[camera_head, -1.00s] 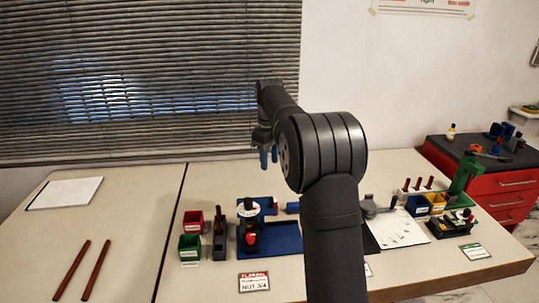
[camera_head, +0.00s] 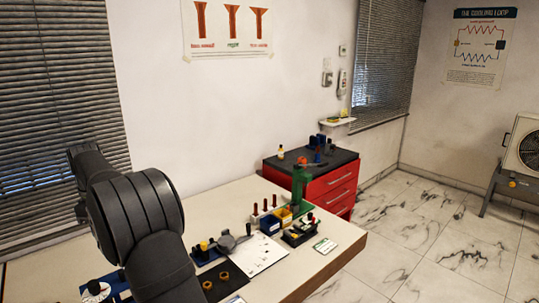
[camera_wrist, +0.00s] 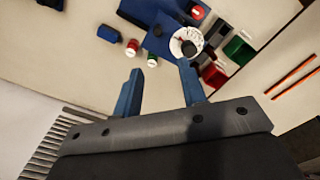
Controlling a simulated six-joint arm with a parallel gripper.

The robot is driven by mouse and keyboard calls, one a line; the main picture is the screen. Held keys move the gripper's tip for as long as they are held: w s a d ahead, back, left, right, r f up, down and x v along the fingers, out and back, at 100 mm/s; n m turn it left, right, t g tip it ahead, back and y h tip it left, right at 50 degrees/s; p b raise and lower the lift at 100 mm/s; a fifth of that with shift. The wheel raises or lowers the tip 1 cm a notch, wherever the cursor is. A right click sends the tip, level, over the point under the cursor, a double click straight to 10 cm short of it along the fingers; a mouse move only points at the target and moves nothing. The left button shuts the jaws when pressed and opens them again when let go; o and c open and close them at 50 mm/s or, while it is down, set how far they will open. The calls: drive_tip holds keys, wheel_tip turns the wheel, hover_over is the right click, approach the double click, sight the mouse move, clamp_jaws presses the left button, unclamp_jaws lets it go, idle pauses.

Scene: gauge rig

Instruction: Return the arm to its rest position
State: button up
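My arm (camera_head: 140,215) stands at the left of the head view, bent at its thick dark joint. Its gripper end is hidden or outside that view. In the wrist view my gripper (camera_wrist: 159,84) shows two blue fingers set wide apart with nothing between them. They hang above the bench, with the fingertips pointing toward a round white dial (camera_wrist: 185,44) and a blue plate (camera_wrist: 150,14). How high they are above these is hard to tell.
The wrist view shows a red bin (camera_wrist: 214,76), a green bin (camera_wrist: 236,47) and red rods (camera_wrist: 295,76). In the head view, a green stand (camera_head: 300,187), a yellow bin (camera_head: 283,215) and a white sheet (camera_head: 262,256) occupy the bench near a red cabinet (camera_head: 328,188).

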wheel_tip(320, 180, down, 16)
drive_tip(key=shift+r, duration=0.1)
drive_tip(key=shift+w+d, duration=0.2)
drive_tip(key=shift+d, duration=0.05)
drive_tip(key=shift+r, duration=0.1)
